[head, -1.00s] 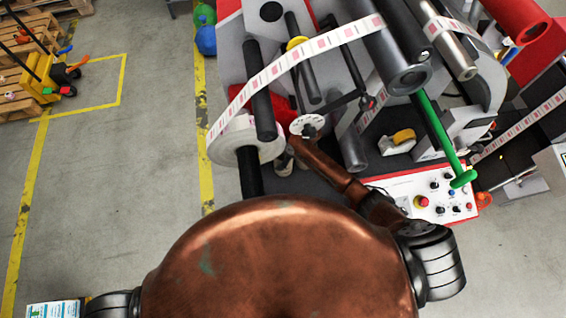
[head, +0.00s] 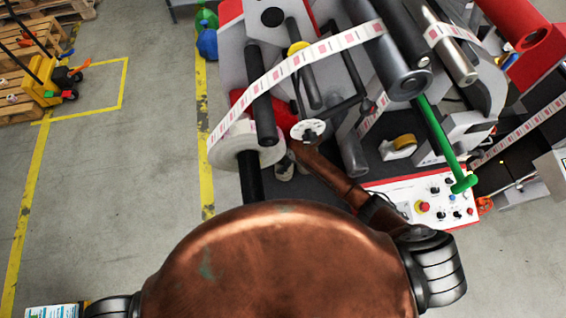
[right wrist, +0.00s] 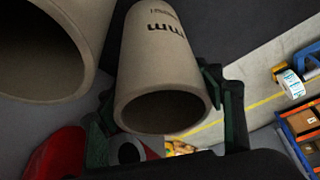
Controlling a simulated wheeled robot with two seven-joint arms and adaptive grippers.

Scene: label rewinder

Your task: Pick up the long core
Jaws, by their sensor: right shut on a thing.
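In the right wrist view my right gripper (right wrist: 168,118) has its dark green fingers on either side of a beige cardboard core (right wrist: 160,68) and is shut on it. The core's open end faces the camera, and dark print ending in "mm" shows on its side. Its far end is out of frame, so its full length cannot be told. A wider beige core (right wrist: 88,35) stands close on the left, apart from my fingers. My left gripper is out of view.

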